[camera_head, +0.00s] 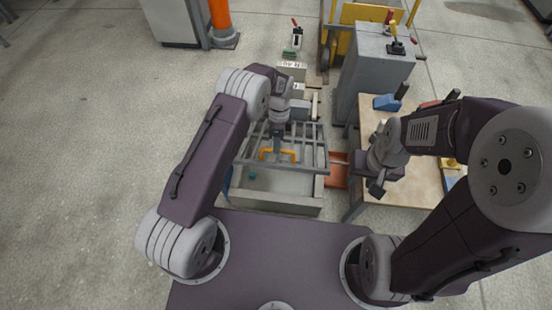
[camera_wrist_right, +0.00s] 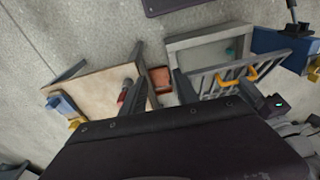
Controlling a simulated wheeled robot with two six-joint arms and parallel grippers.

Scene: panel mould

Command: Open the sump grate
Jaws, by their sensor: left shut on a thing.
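The sump grate (camera_head: 318,142) is a grey barred frame with an orange handle (camera_head: 291,153). It stands tilted up over a grey concrete sump (camera_head: 270,205), with its near edge raised. A small teal thing (camera_head: 252,175) lies inside the sump. My left gripper (camera_head: 277,151) reaches down from above and is shut on the handle. The grate (camera_wrist_right: 207,83) and its handle (camera_wrist_right: 237,74) also show in the right wrist view, beside the sump's opening. My right gripper (camera_head: 366,176) is open and empty, right of the sump by the table edge; its fingers are apart in its wrist view (camera_wrist_right: 158,65).
A wooden-topped table (camera_head: 405,190) with blue, red and yellow items stands at the right. A red-orange tray (camera_head: 337,172) lies between sump and table. A grey cabinet (camera_head: 372,60) and an orange post (camera_head: 221,18) stand further back. The floor at left is clear.

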